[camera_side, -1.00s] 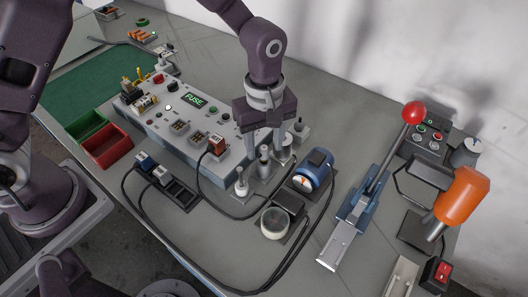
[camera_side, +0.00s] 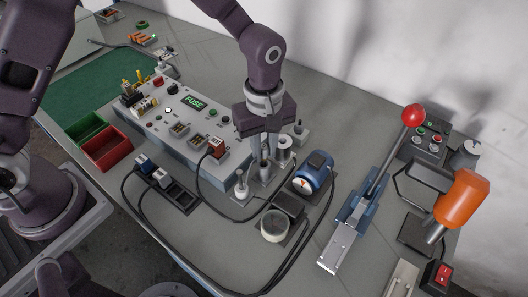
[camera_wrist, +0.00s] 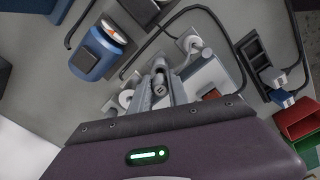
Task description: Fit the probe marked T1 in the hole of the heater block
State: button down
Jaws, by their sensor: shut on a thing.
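My gripper (camera_side: 264,152) points down over a group of small grey fittings right of the control panel. Its fingers are shut on a slim grey cylindrical probe, also seen between the fingers in the wrist view (camera_wrist: 159,84). The probe has a small dark mark on its end, too small to read as T1. The probe is upright, and its lower end sits among the fittings. White-topped round pieces (camera_side: 241,186) stand beside it. I cannot tell surely which grey piece is the heater block, nor see its hole.
A blue motor-like unit (camera_side: 314,170) with a dial stands close right of my gripper. The control panel (camera_side: 165,118) with a FUSE display is on the left. A red-knobbed lever press (camera_side: 352,214) stands farther right.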

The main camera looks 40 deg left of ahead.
jog(key=r, duration=0.8)
jog(key=shift+w, duration=0.25)
jog(key=w+r, duration=0.3)
jog(key=w, duration=0.4)
notch_tip(320, 180, down, 6)
jog(key=shift+w+f, duration=0.1)
jog(key=shift+f, duration=2.65)
dwell(0.7)
jog(key=c, duration=1.2)
grip_release()
